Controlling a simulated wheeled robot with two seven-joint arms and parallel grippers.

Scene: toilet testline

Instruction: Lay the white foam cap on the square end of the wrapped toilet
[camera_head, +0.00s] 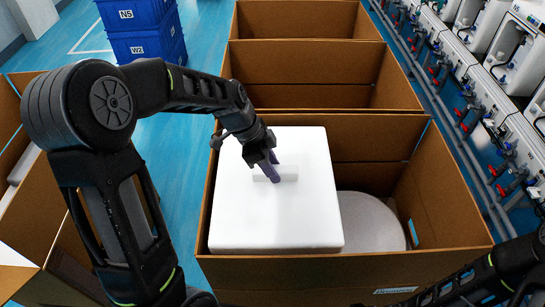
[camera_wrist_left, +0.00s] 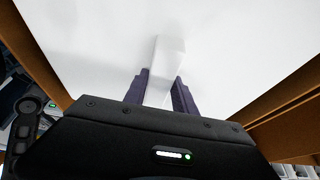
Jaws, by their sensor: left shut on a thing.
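The white foam cap (camera_head: 245,215) is a thick square slab with a raised ridge in its middle. My left gripper (camera_head: 272,174) is shut on that ridge; the left wrist view shows the ridge between the dark fingers (camera_wrist_left: 160,90), with the cap's white face (camera_wrist_left: 235,50) beyond. The cap lies level over the left part of the front open box. The wrapped toilet (camera_head: 370,222) is in that box; its pale rounded end shows to the right of the cap. Its square end is hidden, and I cannot tell whether the cap touches it. My right gripper is out of view.
The front cardboard box (camera_head: 450,195) has open walls around the cap and toilet. More open boxes (camera_head: 310,75) stand behind it, and one (camera_head: 25,250) at left. Blue crates (camera_head: 145,35) stand at the back left. A pipe line with white units (camera_head: 515,55) runs along the right.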

